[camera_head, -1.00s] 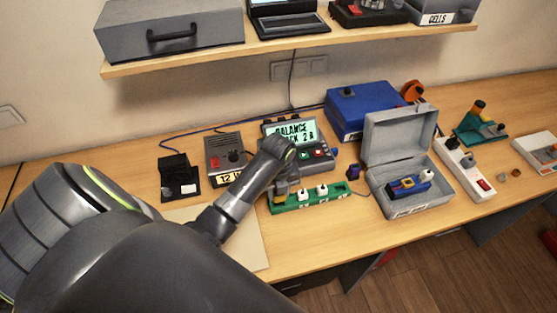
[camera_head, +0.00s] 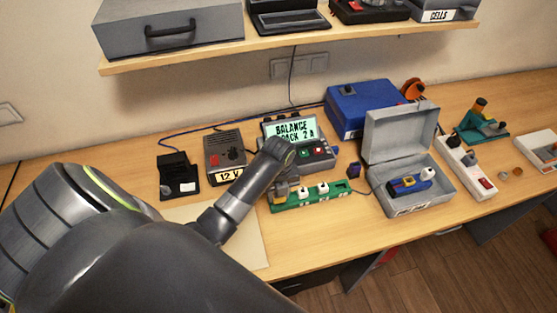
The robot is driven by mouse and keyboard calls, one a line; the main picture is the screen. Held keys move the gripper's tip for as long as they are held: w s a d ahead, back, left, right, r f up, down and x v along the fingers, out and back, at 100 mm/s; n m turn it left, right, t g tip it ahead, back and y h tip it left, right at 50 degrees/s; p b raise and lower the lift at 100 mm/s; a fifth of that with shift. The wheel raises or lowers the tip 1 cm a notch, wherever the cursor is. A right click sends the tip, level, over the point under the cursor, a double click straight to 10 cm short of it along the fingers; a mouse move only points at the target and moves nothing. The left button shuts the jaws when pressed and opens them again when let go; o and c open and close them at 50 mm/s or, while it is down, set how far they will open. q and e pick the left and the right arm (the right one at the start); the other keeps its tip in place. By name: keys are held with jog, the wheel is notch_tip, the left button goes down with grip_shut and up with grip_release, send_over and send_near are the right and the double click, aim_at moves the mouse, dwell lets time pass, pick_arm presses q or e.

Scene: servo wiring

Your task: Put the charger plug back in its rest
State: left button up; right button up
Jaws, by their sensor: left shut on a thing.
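My left gripper (camera_head: 281,190) points down at the left end of a green strip (camera_head: 325,203) in front of the charger. It is shut on a small yellowish plug (camera_head: 279,200), mostly hidden by the fingers. I take this for the charger plug but cannot be sure. Whether it touches the strip, I cannot tell. The charger (camera_head: 318,158) shows "BALANCE PACK 2 A", partly covered by my wrist. No thing is clearly marked as the plug's rest. My right gripper is not in view.
Two white plugs (camera_head: 322,188) stand on the green strip. A black stand (camera_head: 178,177) and a 12 V box (camera_head: 225,158) are on the left. An open grey case (camera_head: 440,200) and a white power strip (camera_head: 462,170) are on the right. A shelf (camera_head: 290,48) hangs above.

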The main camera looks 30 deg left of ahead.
pick_arm(q)
jog(key=shift+f, duration=0.45)
jog(key=o, duration=1)
jog(key=shift+o, duration=0.2)
